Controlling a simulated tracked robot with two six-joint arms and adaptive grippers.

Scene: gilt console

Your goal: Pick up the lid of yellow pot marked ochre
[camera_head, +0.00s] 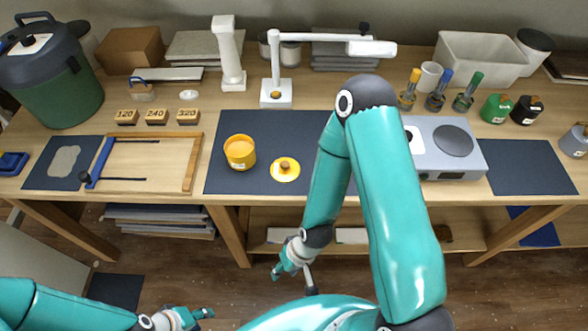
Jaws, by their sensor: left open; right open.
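The yellow pot (239,158) stands open on the dark mat in the middle of the table, with a small label on its front. A round yellow lid (293,174) with a brown knob lies flat on the same mat just right of the pot, apart from it, with a white label near its front edge. My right gripper (292,279) is open and empty in front of the table edge, nearer to me than the lid.
A white lamp (277,94) stands behind the mat. A wooden frame with a blue clamp (101,160) lies left. A grey hot plate (447,146) sits right, partly behind my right arm. Green (496,108) and black pots (527,110) stand further right.

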